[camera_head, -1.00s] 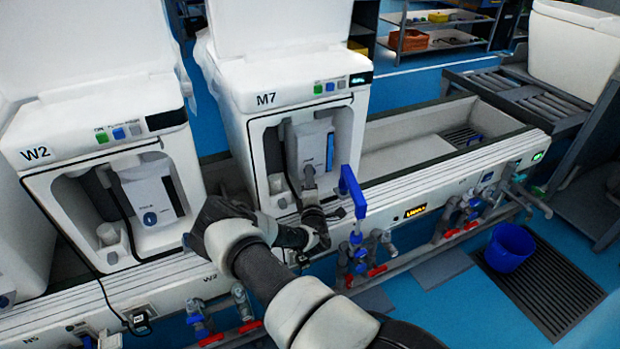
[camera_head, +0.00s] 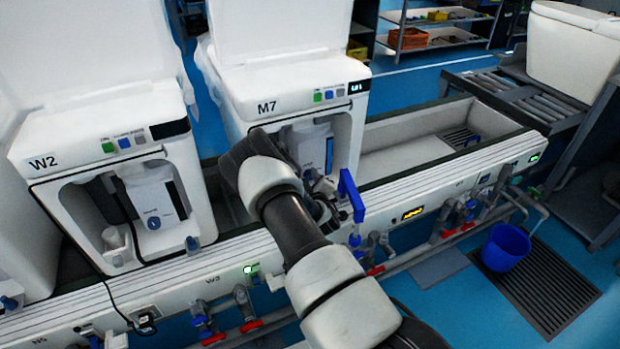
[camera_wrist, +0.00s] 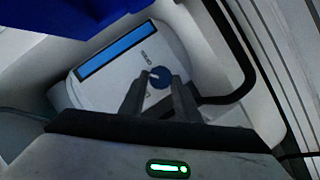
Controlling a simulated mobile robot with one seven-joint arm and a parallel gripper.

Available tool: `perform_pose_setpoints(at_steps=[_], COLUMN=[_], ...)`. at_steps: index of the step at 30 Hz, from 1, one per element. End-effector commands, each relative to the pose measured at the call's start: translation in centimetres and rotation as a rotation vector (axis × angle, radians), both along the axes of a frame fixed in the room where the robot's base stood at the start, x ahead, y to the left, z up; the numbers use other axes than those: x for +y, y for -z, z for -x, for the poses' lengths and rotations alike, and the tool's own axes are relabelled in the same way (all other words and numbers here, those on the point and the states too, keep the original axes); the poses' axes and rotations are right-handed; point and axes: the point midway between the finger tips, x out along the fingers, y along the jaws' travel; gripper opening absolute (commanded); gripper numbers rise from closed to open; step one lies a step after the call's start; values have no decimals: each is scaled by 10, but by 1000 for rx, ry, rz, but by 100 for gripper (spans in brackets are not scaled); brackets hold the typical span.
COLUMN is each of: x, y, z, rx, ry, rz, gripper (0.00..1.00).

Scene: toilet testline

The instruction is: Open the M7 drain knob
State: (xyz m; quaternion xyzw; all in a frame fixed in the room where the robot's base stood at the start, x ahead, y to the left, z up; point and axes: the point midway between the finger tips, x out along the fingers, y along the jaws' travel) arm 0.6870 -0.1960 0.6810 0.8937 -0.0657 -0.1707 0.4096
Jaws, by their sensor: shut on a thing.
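The M7 unit (camera_head: 295,85) is a white machine with an open front bay, and my arm crosses in front of that bay in the head view. In the wrist view the drain knob (camera_wrist: 160,77) is a small dark blue round dial with a white mark. It sits on a light-grey panel (camera_wrist: 108,88) below a blue strip. My gripper (camera_wrist: 160,82) has one dark finger on each side of the knob and is shut on it. In the head view my arm mostly hides the gripper, and I cannot make out the knob.
The W2 unit (camera_head: 110,160) stands to the left with a similar bay. A dark cable (camera_wrist: 235,60) runs right of the knob. A blue bucket (camera_head: 507,247) stands on a floor grate at right.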

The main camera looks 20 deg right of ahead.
Motion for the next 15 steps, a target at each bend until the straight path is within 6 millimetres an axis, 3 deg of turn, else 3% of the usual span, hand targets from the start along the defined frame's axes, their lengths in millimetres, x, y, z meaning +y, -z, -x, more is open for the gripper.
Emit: perform_pose_setpoints(at_steps=[15], x=[-6], y=[-4], z=[0], rx=[13], ry=[2], rz=[-429], gripper=[7])
